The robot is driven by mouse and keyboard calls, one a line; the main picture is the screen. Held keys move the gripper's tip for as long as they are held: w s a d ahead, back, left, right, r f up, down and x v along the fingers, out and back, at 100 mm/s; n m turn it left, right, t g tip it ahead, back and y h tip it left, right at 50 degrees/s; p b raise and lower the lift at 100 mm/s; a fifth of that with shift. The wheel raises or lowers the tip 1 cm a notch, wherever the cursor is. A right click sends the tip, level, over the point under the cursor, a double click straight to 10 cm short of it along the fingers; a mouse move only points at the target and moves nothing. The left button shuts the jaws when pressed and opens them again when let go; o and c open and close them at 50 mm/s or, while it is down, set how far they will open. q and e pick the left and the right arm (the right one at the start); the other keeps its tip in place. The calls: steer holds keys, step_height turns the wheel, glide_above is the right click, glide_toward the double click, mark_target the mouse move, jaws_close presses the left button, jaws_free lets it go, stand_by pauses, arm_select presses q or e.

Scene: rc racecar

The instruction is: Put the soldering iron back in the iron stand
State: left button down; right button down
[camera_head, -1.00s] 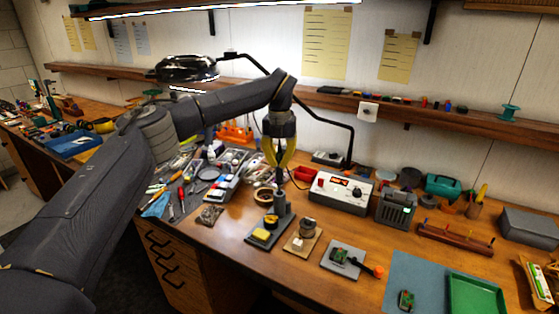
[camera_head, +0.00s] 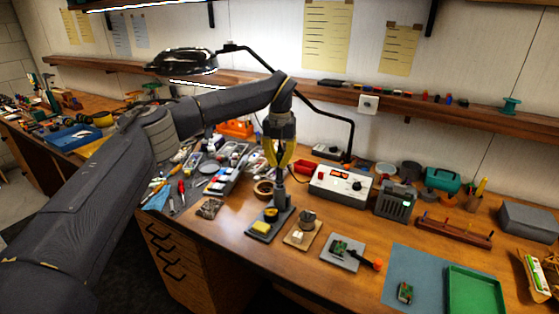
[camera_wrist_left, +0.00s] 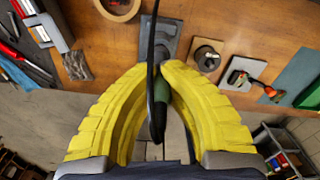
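The soldering iron (camera_wrist_left: 159,93) has a dark green and black handle and shows between the yellow fingers in the left wrist view. A dark cable runs from it towards the top of that view. My left gripper (camera_head: 279,174) is shut on the handle; it also shows in the left wrist view (camera_wrist_left: 165,70). The iron stand (camera_head: 281,198) has a grey upright holder on a dark base with a yellow sponge. The gripper is just above the holder. The iron's tip is hidden, so I cannot tell if it is inside. My right gripper is not in view.
A soldering station (camera_head: 341,185) stands behind and right of the stand. A tape roll (camera_head: 263,188) is close on the left. A small tan block with a round part (camera_head: 302,228) and a circuit board on a grey plate (camera_head: 343,250) lie to the right. A lamp arm crosses behind.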

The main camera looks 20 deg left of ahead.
arm_select(q)
steer(key=shift+f, duration=0.75)
steer(key=c, duration=1)
jaws_free()
steer(key=shift+c, duration=0.2)
steer(key=shift+r, duration=0.1)
steer(key=shift+r, duration=4.4)
